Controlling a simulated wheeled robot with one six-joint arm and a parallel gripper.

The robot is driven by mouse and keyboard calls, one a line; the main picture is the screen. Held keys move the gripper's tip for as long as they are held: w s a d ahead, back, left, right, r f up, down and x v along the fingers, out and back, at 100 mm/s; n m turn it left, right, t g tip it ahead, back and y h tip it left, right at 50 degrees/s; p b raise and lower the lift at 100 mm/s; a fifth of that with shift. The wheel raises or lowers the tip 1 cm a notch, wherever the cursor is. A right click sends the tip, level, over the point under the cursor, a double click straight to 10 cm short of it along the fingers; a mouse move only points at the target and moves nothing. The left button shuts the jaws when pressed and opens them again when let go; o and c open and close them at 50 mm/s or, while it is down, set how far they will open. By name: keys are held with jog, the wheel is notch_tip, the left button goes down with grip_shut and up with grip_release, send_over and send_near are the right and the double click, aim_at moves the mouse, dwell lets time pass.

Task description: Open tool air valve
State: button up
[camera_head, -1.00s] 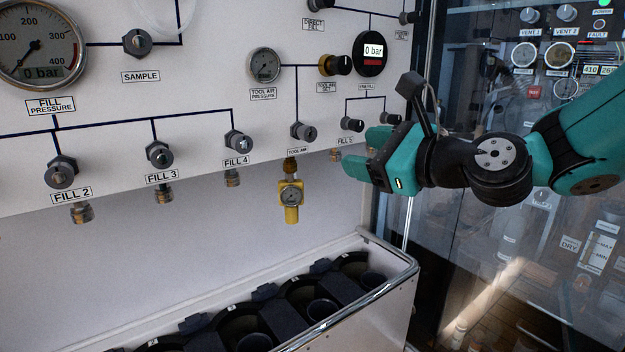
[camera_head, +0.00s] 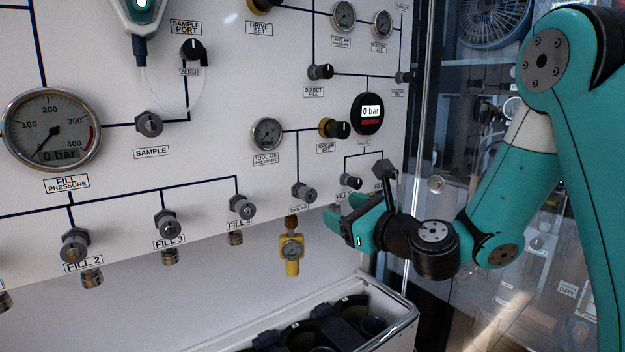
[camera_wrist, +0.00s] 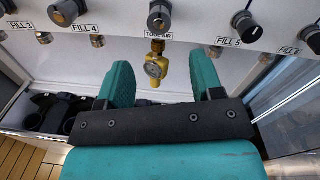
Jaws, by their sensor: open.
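The tool air valve (camera_head: 304,193) is a dark knob on the white panel, above a label partly legible as "TOOL AIR". It also shows in the wrist view (camera_wrist: 159,17), at the top centre. A yellow fitting with a small gauge (camera_head: 291,249) hangs below it; in the wrist view the fitting (camera_wrist: 156,68) shows between my fingers. My gripper (camera_head: 338,215) is to the right of and slightly below the valve, apart from it. In the wrist view my gripper (camera_wrist: 163,80) is open and empty, its two teal fingers pointing toward the panel below the valve.
Neighbouring knobs are FILL 4 (camera_head: 242,207) on the left and another knob (camera_head: 350,181) on the right. The tool air gauge (camera_head: 267,134) and tool air set knob (camera_head: 338,129) are above. A metal-railed rack (camera_head: 404,313) stands below. A glass partition is at right.

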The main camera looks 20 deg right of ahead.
aim_at(311, 196)
jog(key=p+x, duration=0.4)
jog(key=x, duration=0.5)
jog(key=shift+w+a+r, duration=0.1)
jog(key=shift+w+a, duration=0.1)
jog(key=shift+w, duration=0.3)
jog(key=c, duration=0.9)
